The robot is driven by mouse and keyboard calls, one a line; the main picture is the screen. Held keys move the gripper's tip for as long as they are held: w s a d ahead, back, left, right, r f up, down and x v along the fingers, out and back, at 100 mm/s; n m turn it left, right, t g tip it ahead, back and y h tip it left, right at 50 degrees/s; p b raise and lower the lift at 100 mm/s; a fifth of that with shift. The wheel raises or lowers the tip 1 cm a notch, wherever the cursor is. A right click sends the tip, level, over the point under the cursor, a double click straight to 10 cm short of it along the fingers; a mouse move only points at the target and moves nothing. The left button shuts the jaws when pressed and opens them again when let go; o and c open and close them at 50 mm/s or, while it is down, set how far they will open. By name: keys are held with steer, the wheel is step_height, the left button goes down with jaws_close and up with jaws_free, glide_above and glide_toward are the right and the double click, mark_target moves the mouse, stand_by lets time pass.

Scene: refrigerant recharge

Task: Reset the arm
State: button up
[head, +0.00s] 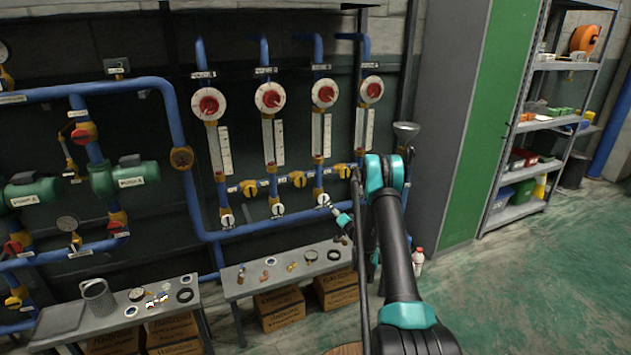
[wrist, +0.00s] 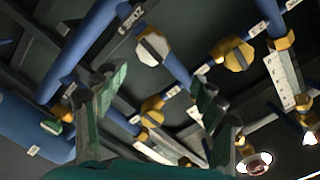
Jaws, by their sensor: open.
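My gripper (head: 338,212) is in front of the pipe wall in the head view, low and just left of my raised arm. It is close to the small white-faced valve (head: 323,200) at the foot of the third gauge column; I cannot tell whether they touch. In the wrist view my gripper (wrist: 155,95) has its two green-grey fingers spread apart, with nothing held between them. My arm hides part of the wall at right.
Red-handled gauge columns (head: 270,97) and blue pipes (head: 285,231) line the wall. Below are a bench of small fittings (head: 237,289) and another bench (head: 70,340) with a mug (head: 98,298). A green-edged cabinet (head: 490,120) and shelves (head: 517,213) stand right. Green floor is clear at right.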

steer(key=s+a+r+n+g+y, duration=0.1)
steer(key=s+a+r+n+g, duration=0.1)
steer(key=s+a+r, duration=0.3)
steer(key=s+a+r+n+g+y, duration=0.1)
steer(key=s+r+n+g, duration=0.15)
steer(key=r, duration=0.55)
steer(key=s+a+r+n+g+h, duration=0.1)
steer(key=s+r, duration=0.1)
steer(key=s, duration=0.4)
steer(key=s+a+r+n+g, duration=0.1)
steer(key=s+r+g, duration=0.15)
steer(key=s, duration=0.35)
steer(key=s+d+f+g+h, duration=0.1)
steer(key=s+d+g+h, duration=0.1)
steer(key=s, duration=1.6)
steer(key=s+d+f+g+h, duration=0.2)
steer(key=s+d+h, duration=0.2)
steer(key=s, duration=1.5)
steer(key=shift+s+d+f+g+h, duration=0.2)
steer(key=shift+d+g+h, duration=0.15)
steer(key=shift+d, duration=0.9)
